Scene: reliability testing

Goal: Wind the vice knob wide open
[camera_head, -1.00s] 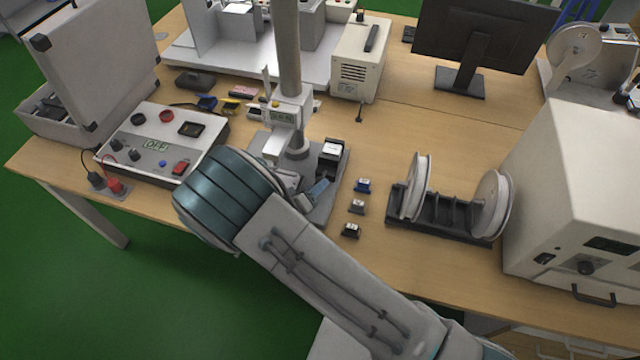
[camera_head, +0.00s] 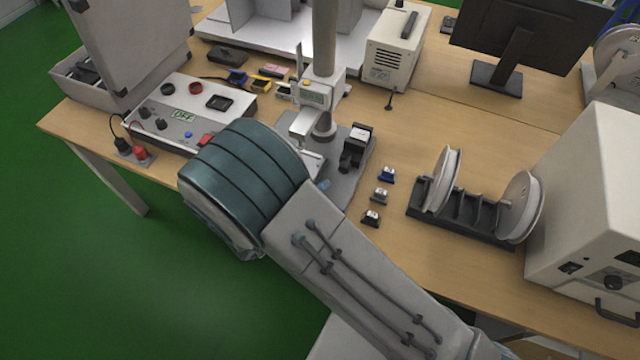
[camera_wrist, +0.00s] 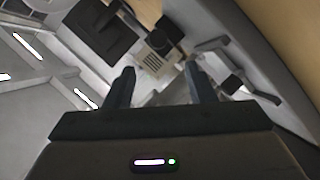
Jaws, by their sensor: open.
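A measuring stand with a thick column and a small display unit (camera_head: 318,95) rises from a grey base plate (camera_head: 349,186) on the bench. A small black block with a pale top (camera_head: 355,148) sits on that plate; it may be the vice. In the wrist view, a pale slotted block (camera_wrist: 156,62) and a black round knob-like part (camera_wrist: 166,33) lie just beyond my gripper (camera_wrist: 161,84). Its two dark fingers are apart with nothing held between them. In the head view my arm's wrist hides most of the gripper and the plate's front left.
A control box (camera_head: 180,118) stands left of the stand, with an open case behind it. A spool rack (camera_head: 462,212) and a large pale cabinet (camera_head: 585,200) stand further right.

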